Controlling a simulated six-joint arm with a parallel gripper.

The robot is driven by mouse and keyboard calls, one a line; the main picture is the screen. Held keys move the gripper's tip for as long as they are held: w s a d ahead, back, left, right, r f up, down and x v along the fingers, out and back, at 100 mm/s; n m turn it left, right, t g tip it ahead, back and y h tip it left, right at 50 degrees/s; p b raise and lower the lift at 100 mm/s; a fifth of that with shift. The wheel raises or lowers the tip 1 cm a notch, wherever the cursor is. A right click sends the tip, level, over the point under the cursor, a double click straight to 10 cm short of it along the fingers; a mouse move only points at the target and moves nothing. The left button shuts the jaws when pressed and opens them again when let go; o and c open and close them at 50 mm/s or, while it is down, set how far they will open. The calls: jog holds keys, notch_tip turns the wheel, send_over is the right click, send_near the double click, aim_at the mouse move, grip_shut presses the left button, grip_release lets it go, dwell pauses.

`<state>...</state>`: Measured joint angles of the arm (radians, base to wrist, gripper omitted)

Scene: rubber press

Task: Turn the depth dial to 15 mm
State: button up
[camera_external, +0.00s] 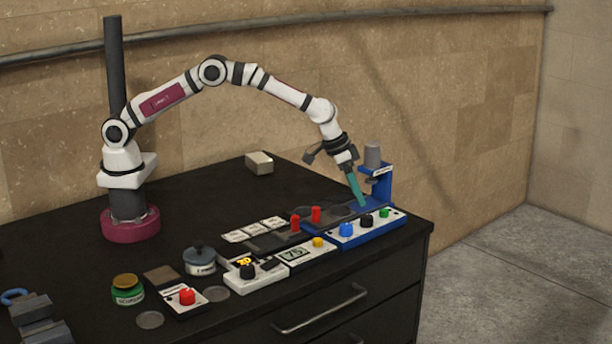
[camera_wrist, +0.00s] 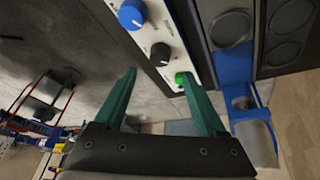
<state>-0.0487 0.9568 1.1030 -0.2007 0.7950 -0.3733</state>
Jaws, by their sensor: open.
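The blue press (camera_external: 383,187) stands at the right end of the black table, with a grey cylinder (camera_external: 372,154) on top. Its white front panel carries a blue knob (camera_external: 346,230), a black knob (camera_external: 366,221) and a green knob (camera_external: 384,213). The wrist view shows the blue knob (camera_wrist: 132,15), black knob (camera_wrist: 160,54) and green knob (camera_wrist: 184,80) in a row. Their labels are too small to read, so I cannot tell which is the depth dial. My gripper (camera_external: 361,203) is open and empty, pointing down above the press base. In the wrist view its teal fingertips (camera_wrist: 158,74) appear near the black and green knobs.
Two red pegs (camera_external: 306,218) stand left of the press. A display box (camera_external: 300,252) with a yellow button, a box with a black knob (camera_external: 248,271), a grey lidded pot (camera_external: 200,261) and a red button box (camera_external: 186,299) line the front.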

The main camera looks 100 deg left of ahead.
aim_at(367, 216)
jog(key=x, duration=0.6)
jog(key=shift+w+f, duration=0.15)
jog(key=shift+f, duration=0.15)
jog(key=shift+c, duration=0.2)
grip_shut()
